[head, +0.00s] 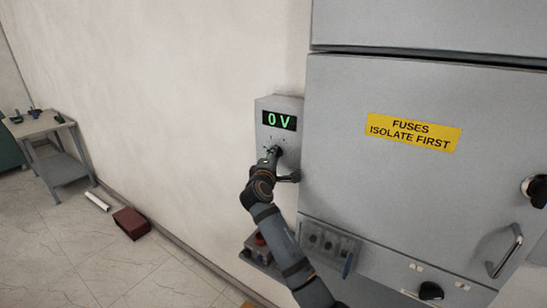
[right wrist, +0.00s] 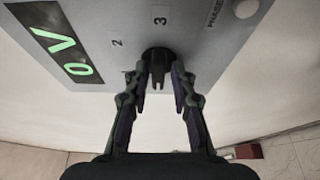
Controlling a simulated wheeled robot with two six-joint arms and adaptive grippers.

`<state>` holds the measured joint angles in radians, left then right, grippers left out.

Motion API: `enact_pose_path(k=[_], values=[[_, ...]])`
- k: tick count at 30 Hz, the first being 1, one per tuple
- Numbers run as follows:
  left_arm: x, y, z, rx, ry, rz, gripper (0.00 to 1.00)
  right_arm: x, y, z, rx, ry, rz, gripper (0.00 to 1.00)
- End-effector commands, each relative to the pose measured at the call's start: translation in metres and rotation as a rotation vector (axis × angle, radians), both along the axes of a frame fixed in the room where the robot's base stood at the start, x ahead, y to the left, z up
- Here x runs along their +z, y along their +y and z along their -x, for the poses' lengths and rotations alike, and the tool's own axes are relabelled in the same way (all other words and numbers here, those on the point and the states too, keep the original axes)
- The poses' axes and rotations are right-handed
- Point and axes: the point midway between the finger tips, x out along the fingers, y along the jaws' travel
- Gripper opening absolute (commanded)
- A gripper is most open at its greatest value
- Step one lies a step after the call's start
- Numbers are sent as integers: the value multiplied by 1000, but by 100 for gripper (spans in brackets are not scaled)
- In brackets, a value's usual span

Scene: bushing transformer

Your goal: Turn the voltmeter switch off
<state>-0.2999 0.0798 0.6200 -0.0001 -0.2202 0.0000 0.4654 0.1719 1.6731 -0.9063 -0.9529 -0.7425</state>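The voltmeter (head: 293,109) is a grey box on the wall, left of the large cabinet, with a green "0 V" display (head: 279,121). Its black rotary switch (right wrist: 157,56) shows in the right wrist view, near the printed labels "2" and "3". The display also shows there, upside down at upper left (right wrist: 62,40). My right gripper (right wrist: 160,82) has its fingers apart, one on each side of the switch's handle, with small gaps visible. In the head view my right gripper (head: 271,156) covers most of the switch. My left gripper is not in view.
The grey cabinet (head: 400,190) with a yellow "FUSES ISOLATE FIRST" label (head: 413,132) and a handle (head: 505,250) stands close at right. A small box with a red button (head: 260,239) is below the voltmeter. A table (head: 40,126) and a red box (head: 131,223) are far left.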

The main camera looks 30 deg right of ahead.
Motion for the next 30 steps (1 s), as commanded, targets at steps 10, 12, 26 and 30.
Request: enact_pose_path(k=[10,12,26,30], values=[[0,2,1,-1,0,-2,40,1,1,1,1,-3,0,37],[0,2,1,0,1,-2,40,1,5,4,2,-4,-1,37],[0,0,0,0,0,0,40,1,53,52,1,-2,-2,37],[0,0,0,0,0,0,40,1,53,53,0,-1,0,37]])
